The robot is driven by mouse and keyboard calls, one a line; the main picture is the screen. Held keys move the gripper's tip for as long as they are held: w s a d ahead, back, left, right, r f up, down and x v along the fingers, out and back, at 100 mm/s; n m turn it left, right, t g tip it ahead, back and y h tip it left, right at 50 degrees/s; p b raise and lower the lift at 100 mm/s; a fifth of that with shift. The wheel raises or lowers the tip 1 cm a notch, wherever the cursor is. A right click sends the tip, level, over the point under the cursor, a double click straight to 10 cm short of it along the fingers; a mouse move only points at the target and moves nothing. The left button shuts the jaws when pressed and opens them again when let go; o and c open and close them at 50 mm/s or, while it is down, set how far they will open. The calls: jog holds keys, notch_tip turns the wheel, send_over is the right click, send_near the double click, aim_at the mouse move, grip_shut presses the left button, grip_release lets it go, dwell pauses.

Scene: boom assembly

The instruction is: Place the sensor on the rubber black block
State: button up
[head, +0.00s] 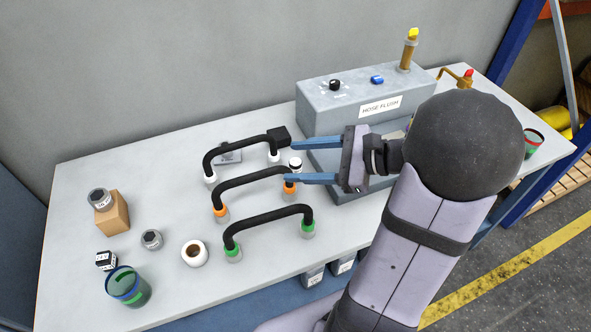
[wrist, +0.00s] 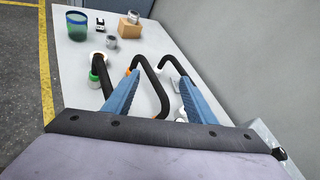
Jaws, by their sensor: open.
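A black block (head: 280,136) sits at the right end of the rear black hose (head: 238,145) in the head view; it may be the rubber block. Which thing is the sensor I cannot tell for certain. One grey cylindrical piece (head: 98,198) stands on a cardboard-brown box (head: 113,214) at the left. A similar grey piece (head: 151,239) stands on the table. My gripper (head: 289,162) is open, its blue fingers pointing left over the right ends of the rear and middle hoses. Nothing is visibly held. The wrist view shows the fingers (wrist: 160,80) apart, with hose between them.
An orange-ended hose (head: 250,184) and a green-ended hose (head: 268,215) stand on the table (head: 80,175). A grey hose-flush box (head: 365,95) is at the back right. A green cup (head: 128,287), a small black-and-white cube (head: 106,260) and a white ring (head: 194,253) are front left.

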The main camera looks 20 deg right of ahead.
notch_tip(320, 180, down, 3)
jog(key=a+n+g+h, duration=0.1)
jog(key=a+n+g, duration=0.1)
jog(key=n+g, duration=0.35)
notch_tip(320, 180, up, 7)
jog(key=n+h, duration=1.1)
jog(key=n, duration=0.3)
send_over(295, 162)
jog(key=s, duration=0.1)
jog(key=shift+m+t, duration=0.35)
jog(key=f, duration=1.6)
jog(key=shift+a+f, duration=0.25)
jog(key=shift+f, duration=0.5)
jog(key=shift+p+x, duration=1.55)
jog(key=shift+x, duration=2)
jog(key=shift+c, duration=0.6)
grip_shut()
